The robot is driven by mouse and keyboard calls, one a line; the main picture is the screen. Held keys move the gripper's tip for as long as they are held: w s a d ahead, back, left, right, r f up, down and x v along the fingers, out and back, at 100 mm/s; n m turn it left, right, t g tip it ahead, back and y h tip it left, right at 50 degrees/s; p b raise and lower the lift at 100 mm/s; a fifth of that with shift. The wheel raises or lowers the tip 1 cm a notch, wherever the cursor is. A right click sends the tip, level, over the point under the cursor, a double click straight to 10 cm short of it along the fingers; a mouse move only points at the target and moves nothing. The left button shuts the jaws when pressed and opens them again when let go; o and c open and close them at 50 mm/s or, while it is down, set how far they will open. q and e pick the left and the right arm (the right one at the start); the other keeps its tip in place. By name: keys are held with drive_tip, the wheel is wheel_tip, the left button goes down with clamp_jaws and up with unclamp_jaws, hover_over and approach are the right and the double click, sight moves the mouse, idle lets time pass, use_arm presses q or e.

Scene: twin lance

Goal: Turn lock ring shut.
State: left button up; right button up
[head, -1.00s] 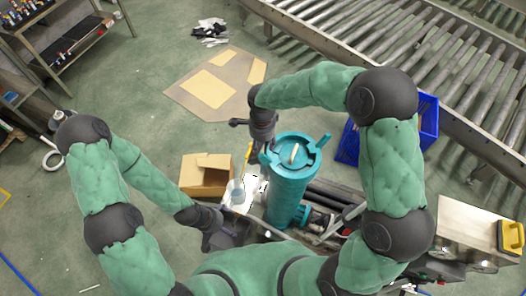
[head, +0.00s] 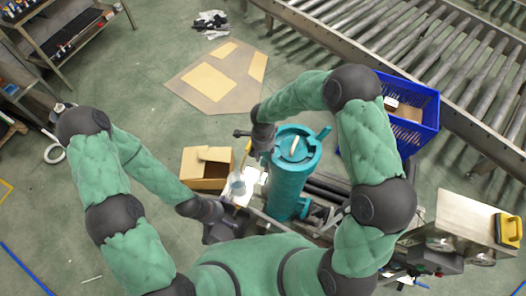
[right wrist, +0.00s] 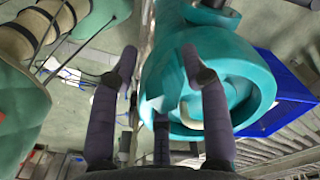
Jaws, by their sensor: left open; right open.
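The teal upright cylinder (head: 287,190) stands in front of me, with the lock ring (head: 314,158) around its top. A lug of the ring sticks out at the upper right, and a pale bar lies across the middle of the top. My right gripper (head: 262,143) is at the ring's left edge; its fingers are mostly hidden in the head view. In the right wrist view my right gripper (right wrist: 160,58) is open, with the teal ring (right wrist: 240,62) close beyond its right finger; I cannot tell whether they touch. My left gripper (head: 222,232) is open, low at the cylinder's left, apart from it.
An open cardboard box (head: 205,184) and a white sheet with a small cup (head: 238,188) lie left of the cylinder. A blue crate (head: 417,133) stands at the right before the roller conveyor (head: 420,50). A cart with a yellow-handled item (head: 508,230) is at far right.

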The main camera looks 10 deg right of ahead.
clamp_jaws()
